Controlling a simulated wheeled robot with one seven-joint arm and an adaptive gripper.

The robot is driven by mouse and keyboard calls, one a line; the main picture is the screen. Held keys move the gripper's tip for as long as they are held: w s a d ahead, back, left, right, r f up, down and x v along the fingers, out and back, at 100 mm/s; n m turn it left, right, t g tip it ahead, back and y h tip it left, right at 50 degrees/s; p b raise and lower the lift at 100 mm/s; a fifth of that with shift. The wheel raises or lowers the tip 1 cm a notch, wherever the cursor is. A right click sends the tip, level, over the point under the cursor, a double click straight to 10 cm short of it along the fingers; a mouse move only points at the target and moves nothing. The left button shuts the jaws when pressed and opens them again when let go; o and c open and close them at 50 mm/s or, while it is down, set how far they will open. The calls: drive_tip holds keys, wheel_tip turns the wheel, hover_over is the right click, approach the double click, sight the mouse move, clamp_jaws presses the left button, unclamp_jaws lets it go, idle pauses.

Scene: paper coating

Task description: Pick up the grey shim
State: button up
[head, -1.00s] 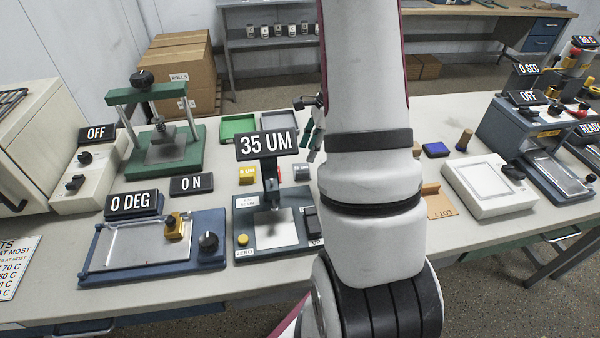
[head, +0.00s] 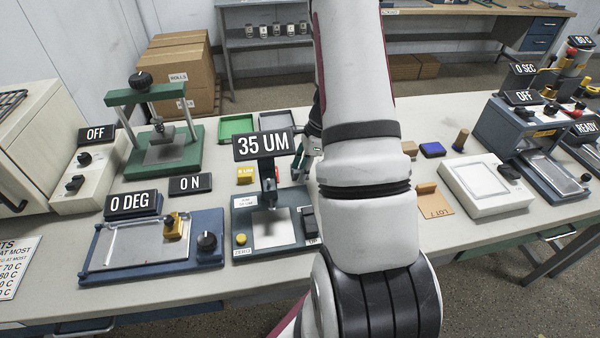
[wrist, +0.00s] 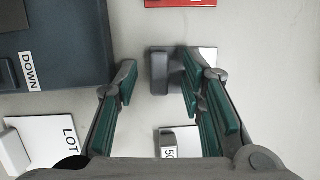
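A dark grey block (wrist: 158,74), which looks like the grey shim's grip, lies on the table in the wrist view. Its pale plate (wrist: 209,55) is partly hidden by the right finger. My gripper (wrist: 157,86) is open, with its green-padded fingers on either side of the block; I cannot tell whether either touches it. A second grey piece (wrist: 168,140), with a label starting "50", lies below it in the wrist view, between the finger linkages. In the head view my arm hides most of this area.
A red piece (wrist: 180,2) lies at the top of the wrist view. The gauge (head: 268,230) reading 35 UM stands close by, with a yellow shim (head: 245,175) behind it. A LOT card (head: 434,203) and a white device (head: 488,187) are right of my arm.

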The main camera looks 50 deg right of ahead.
clamp_jaws()
drive_tip(key=shift+r, duration=0.1)
